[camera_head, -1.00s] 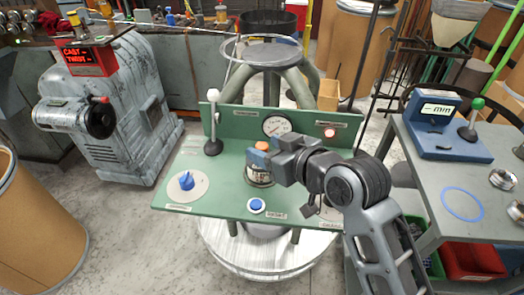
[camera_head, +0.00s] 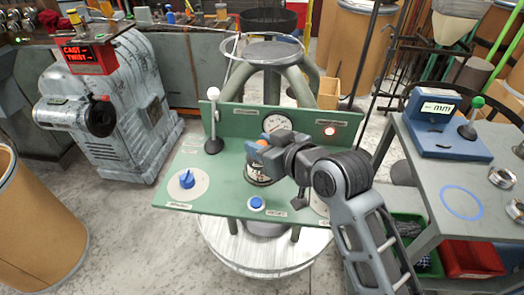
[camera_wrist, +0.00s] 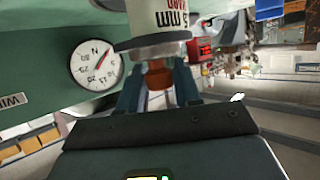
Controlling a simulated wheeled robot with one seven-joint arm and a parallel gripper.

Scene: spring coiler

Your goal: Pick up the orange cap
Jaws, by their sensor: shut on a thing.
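The orange cap (camera_head: 262,143) shows as a small patch at my gripper (camera_head: 266,150), above the green panel. In the wrist view the orange cap (camera_wrist: 158,76) sits between the two blue-grey fingers of my gripper (camera_wrist: 157,88), which are shut on it. The cap is right against the grey end of a white labelled canister (camera_wrist: 162,22); I cannot tell if they are separate. The canister (camera_head: 257,171) stands on the panel below my gripper in the head view, partly hidden by it.
The green panel (camera_head: 225,190) carries a white-knobbed lever (camera_head: 213,122), a round gauge (camera_head: 276,124), a red lamp (camera_head: 330,131), a blue knob (camera_head: 187,180) and a blue button (camera_head: 256,203). A grey table (camera_head: 425,165) with a blue gauge box (camera_head: 447,145) stands at right.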

